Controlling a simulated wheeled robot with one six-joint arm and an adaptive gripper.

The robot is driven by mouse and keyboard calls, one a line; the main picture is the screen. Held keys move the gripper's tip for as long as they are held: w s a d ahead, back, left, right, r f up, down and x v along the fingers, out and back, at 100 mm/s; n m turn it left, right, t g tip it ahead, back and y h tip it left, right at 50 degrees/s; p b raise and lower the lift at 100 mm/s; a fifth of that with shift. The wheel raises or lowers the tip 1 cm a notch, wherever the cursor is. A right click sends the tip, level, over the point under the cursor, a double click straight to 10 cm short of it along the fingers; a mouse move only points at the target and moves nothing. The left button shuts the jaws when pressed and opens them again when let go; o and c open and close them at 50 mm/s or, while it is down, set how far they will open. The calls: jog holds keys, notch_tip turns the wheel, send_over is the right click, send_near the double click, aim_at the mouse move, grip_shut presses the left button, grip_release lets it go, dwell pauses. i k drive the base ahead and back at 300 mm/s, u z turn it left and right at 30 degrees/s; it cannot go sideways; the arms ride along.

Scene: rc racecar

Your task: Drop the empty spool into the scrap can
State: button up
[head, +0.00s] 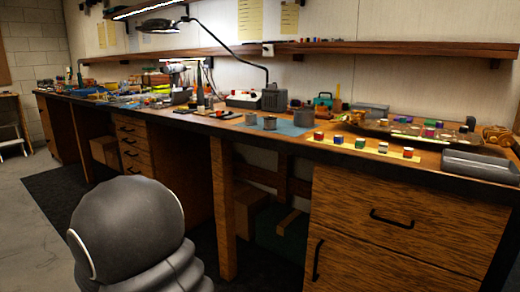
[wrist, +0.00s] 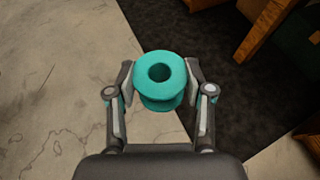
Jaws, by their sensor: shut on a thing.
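In the wrist view, my gripper (wrist: 160,88) is shut on a teal spool (wrist: 172,60). The spool is bare, with a dark round hole facing the camera, and sits between the two fingertips. Below the spool are pale cracked floor and a dark mat. My gripper and the spool do not show in the head view.
A long wooden workbench (head: 228,190) with drawers runs along the wall, crowded with small parts, a lamp and a grey tray (head: 480,165). A dark floor mat (wrist: 215,50) lies along the bench. Open pale floor (head: 30,225) is at the left.

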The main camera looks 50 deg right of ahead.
aim_at(303, 127)
jog(key=u, duration=0.45)
jog(key=i, duration=2)
jog(key=z, duration=2.6)
